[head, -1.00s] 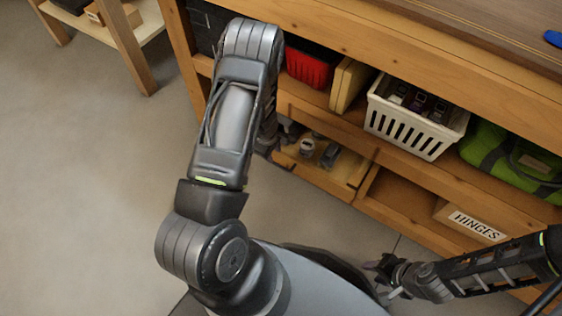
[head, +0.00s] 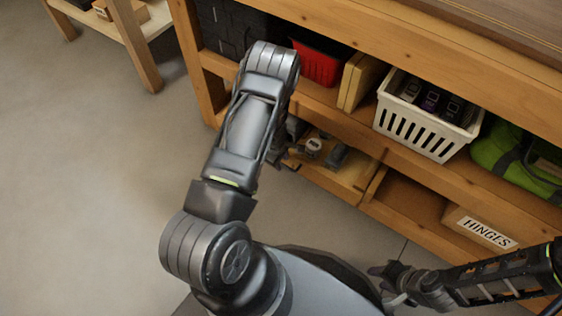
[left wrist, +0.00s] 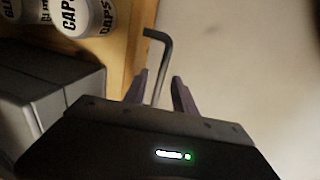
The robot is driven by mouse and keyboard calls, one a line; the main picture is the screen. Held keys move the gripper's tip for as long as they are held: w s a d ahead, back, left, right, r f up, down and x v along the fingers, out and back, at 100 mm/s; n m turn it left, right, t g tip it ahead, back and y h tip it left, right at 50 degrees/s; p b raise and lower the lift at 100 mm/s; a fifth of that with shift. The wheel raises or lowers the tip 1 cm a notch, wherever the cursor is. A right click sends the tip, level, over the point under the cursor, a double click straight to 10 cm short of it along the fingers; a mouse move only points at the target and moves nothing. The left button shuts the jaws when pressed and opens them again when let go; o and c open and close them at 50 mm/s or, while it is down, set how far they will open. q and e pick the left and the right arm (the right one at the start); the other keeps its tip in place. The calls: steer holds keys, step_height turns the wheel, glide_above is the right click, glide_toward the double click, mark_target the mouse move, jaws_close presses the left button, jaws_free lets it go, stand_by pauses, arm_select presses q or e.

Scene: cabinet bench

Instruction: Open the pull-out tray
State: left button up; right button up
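The pull-out tray (head: 338,180) is a wooden tray low in the bench, holding white jars (head: 313,147) and grey blocks (head: 336,156). In the left wrist view its wooden edge (left wrist: 135,48) runs beside a dark bent bar handle (left wrist: 165,58). My left gripper (left wrist: 160,76) has one finger on each side of the bar, with gaps showing; it looks open around it. In the head view the left gripper (head: 292,158) is at the tray's front, partly hidden by my arm. My right gripper (head: 382,284) is low, away from the tray; its fingers are unclear.
The shelf above holds a red bin (head: 318,66), a white basket (head: 420,128) and a green bag (head: 510,155). A box labelled HINGES (head: 480,228) sits right of the tray. The floor (head: 90,190) left of the bench is clear.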

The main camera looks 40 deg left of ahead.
arm_select(q)
jaws_close()
stand_by(1.4)
